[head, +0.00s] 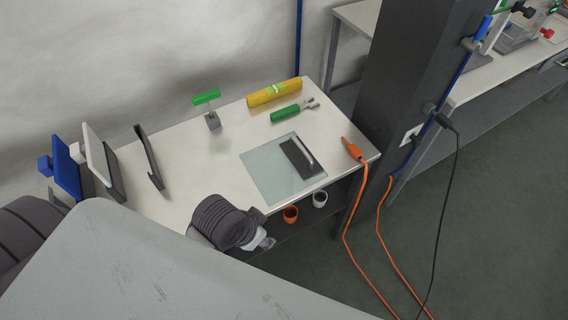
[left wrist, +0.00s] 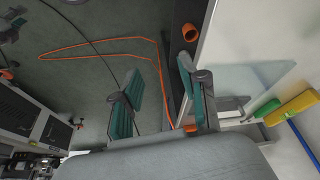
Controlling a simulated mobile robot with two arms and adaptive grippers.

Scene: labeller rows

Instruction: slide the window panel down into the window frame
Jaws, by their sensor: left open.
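A pale, see-through pane, which looks like the window panel (head: 258,178), lies flat near the table's front edge. A dark block with a light bar (head: 300,158) lies on its right part. I cannot tell for sure which thing is the window frame; a thin dark upright piece (head: 149,158) stands at the table's left part. My left gripper (head: 265,243) is off the table's front edge, left of and nearer than the pane. In the left wrist view its teal fingers (left wrist: 160,70) are apart with nothing between them. My right gripper is not in view.
A blue panel (head: 66,168) and a white panel (head: 98,153) stand at the left. Orange (head: 290,214) and white (head: 320,199) cups sit below. An orange cable (head: 362,200) hangs right.

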